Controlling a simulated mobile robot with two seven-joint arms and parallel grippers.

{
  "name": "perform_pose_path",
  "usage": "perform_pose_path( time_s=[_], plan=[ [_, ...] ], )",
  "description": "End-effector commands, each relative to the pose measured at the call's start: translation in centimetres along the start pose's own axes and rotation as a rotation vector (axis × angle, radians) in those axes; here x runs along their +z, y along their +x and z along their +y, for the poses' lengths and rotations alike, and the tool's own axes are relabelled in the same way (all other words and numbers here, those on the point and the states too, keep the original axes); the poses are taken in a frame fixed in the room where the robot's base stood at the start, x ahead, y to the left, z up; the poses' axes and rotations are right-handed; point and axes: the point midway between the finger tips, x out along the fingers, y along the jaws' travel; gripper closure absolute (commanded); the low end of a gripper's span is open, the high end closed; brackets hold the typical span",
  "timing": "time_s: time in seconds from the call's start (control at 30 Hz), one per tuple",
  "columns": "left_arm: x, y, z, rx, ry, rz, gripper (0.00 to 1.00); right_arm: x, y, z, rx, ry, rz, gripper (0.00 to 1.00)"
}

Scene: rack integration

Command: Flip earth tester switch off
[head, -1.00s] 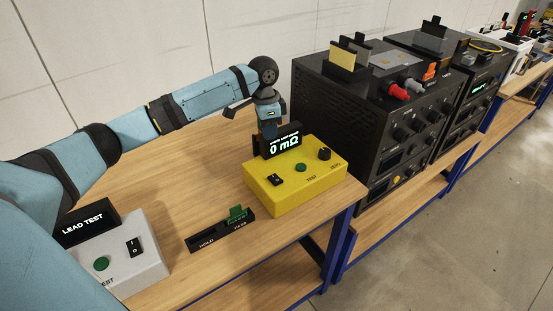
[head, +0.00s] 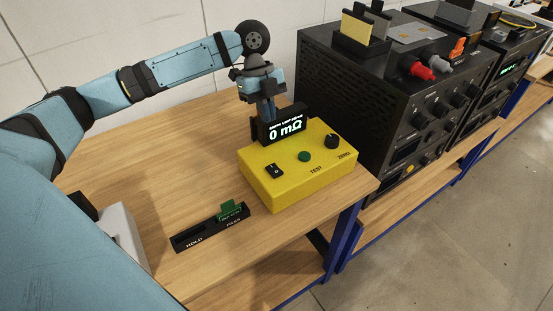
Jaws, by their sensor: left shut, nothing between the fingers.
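The yellow earth tester (head: 290,183) stands on the wooden bench in the head view. Its black rocker switch (head: 275,171) is on the left of its top face, with a green button (head: 304,156) and a black knob (head: 332,141) to the right. Its upright display (head: 284,128) is lit and reads 0 mΩ. My left gripper (head: 268,117) points down just behind the display, shut and empty. The display hides its fingertips, so I cannot tell whether they touch the tester. My right gripper is not in view.
A black slotted holder (head: 211,228) with a green tag (head: 230,211) lies in front of the tester. A grey-white box (head: 122,238) is partly hidden behind my left arm. Black rack instruments (head: 372,95) stand close on the right. The bench is clear behind and left of the tester.

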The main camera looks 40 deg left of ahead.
Motion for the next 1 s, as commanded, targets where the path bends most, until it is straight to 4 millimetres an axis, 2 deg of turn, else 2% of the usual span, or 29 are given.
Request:
perform_pose_path(
  time_s=[0.13,0.27,0.7,0.83,1.0],
  plan=[
    [0.0,0.7,0.0,0.002,-0.001,0.0,1.0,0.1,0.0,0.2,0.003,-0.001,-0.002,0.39],
    [0.0,2.4,0.0,0.003,-0.002,0.001,1.0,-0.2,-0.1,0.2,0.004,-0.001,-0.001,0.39],
    [0.2,11.2,0.0,0.003,-0.004,0.0,1.0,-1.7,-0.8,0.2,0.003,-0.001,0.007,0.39],
    [0.6,12.9,0.0,0.002,-0.003,0.0,1.0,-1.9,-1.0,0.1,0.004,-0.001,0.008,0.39],
    [0.8,13.9,0.0,0.0,-0.001,-0.001,1.0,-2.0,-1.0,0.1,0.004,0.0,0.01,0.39]
  ],
)
